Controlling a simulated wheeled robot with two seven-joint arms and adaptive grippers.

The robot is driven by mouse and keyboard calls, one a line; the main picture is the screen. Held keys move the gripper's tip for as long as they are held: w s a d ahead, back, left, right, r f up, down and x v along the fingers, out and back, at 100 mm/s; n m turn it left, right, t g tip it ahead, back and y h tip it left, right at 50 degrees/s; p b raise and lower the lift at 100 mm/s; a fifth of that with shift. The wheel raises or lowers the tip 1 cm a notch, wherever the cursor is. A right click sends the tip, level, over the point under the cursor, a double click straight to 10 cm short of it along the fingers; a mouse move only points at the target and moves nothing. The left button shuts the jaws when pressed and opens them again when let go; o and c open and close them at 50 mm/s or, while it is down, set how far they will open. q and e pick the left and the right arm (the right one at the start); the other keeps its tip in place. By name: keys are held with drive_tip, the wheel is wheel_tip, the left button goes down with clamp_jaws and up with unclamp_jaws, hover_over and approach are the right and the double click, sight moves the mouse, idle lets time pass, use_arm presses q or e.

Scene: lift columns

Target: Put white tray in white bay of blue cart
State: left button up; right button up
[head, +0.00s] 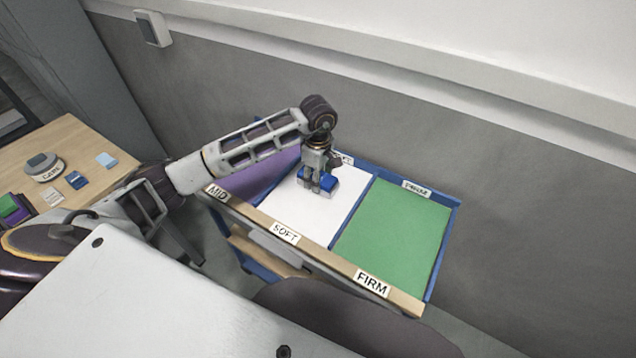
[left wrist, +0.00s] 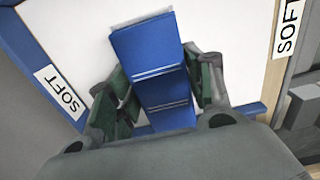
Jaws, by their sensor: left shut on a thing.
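The blue cart (head: 448,245) has three bays side by side: purple marked MID, white marked SOFT and green marked FIRM. The white bay (head: 290,210) is the middle one, and its white surface also fills the back of the left wrist view (left wrist: 75,25). I cannot make out a separate white tray. My left gripper (head: 318,188) points down over the white bay, shut on a blue block (head: 331,177). In the left wrist view the block (left wrist: 148,45) sits between the fingers (left wrist: 160,92). I cannot tell whether it touches the bay floor. My right gripper is not in view.
The green bay (head: 395,232) is empty; my arm partly hides the purple bay (head: 248,180). A grey wall (head: 530,190) stands close behind the cart. A wooden table (head: 85,135) at left holds a round grey item (head: 43,165), a small blue box (head: 76,180) and cards.

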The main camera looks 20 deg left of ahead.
use_arm(q)
drive_tip(key=shift+f, duration=1.35)
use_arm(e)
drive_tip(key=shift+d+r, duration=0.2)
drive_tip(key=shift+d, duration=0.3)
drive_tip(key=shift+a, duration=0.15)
